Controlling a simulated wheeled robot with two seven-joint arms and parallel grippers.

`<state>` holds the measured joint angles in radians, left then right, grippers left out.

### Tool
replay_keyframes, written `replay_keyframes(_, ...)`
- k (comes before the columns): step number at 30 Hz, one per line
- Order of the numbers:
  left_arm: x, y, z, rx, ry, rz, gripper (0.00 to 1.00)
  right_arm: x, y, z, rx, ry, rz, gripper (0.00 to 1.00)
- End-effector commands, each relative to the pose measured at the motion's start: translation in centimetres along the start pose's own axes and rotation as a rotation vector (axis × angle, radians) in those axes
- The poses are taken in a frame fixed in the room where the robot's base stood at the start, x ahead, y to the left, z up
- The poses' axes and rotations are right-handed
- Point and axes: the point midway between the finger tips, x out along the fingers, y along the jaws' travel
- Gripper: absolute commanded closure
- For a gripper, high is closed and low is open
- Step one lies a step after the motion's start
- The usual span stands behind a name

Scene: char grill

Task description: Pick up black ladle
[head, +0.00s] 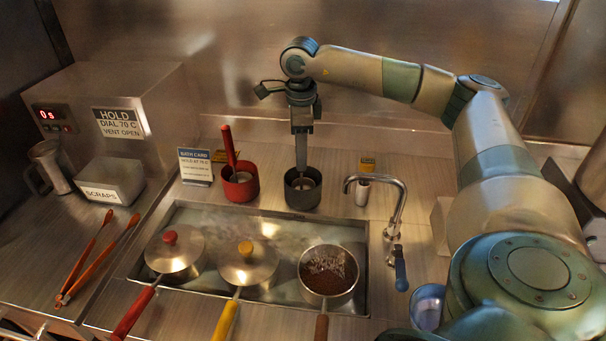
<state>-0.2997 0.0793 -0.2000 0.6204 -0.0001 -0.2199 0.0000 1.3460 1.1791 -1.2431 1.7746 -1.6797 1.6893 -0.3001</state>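A dark round pot (303,197) stands on the back ledge, behind the sunken bath, with a pale round shape inside it. My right gripper (301,163) points straight down from above, with its fingertips at the pot's mouth. The black ladle's handle cannot be made out; the gripper covers the place above the pot. The fingers line up as one narrow column, so I cannot tell whether they are open or shut on a handle. My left gripper is not in view.
A red pot (240,186) with a red-handled ladle (229,147) stands left of the dark pot. A tap (392,205) rises at right. Several handled pans, including an open one (328,277), sit in the bath (210,216). Tongs (95,257) lie at left.

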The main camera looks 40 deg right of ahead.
Motion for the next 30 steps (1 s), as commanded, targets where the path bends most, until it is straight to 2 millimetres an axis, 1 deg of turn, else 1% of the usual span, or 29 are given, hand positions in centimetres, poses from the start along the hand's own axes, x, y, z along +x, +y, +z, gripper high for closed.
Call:
replay_keyframes(1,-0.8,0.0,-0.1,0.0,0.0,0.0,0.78,0.2,0.1,-0.3,0.001,0.004,0.003,0.61)
replay_keyframes(3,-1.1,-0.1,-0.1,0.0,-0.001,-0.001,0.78,1.2,0.0,-0.2,0.001,0.003,0.002,0.61)
replay_keyframes(6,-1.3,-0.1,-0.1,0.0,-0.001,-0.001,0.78,2.1,0.0,-0.2,0.001,0.002,0.001,0.61)
replay_keyframes(9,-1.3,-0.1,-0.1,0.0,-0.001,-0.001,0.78,2.6,0.0,-0.2,0.001,0.001,0.001,0.61)
replay_keyframes(22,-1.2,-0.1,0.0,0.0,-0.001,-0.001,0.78,2.6,0.0,-0.1,0.001,0.0,0.0,0.61)
replay_keyframes(23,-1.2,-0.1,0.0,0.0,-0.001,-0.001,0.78,2.6,0.0,-0.1,0.001,0.0,0.0,0.65)
replay_keyframes(24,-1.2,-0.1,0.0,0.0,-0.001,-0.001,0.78,2.6,0.0,-0.1,0.001,0.0,0.0,0.75)
replay_keyframes(26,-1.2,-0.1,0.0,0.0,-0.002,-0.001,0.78,2.6,0.0,-0.1,0.001,0.0,0.0,0.89)
replay_keyframes(27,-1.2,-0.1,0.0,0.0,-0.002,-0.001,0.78,2.6,0.0,-0.1,0.001,0.0,0.0,0.99)
replay_keyframes(30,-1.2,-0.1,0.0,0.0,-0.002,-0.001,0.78,2.5,0.0,-0.1,0.001,0.0,-0.001,1.0)
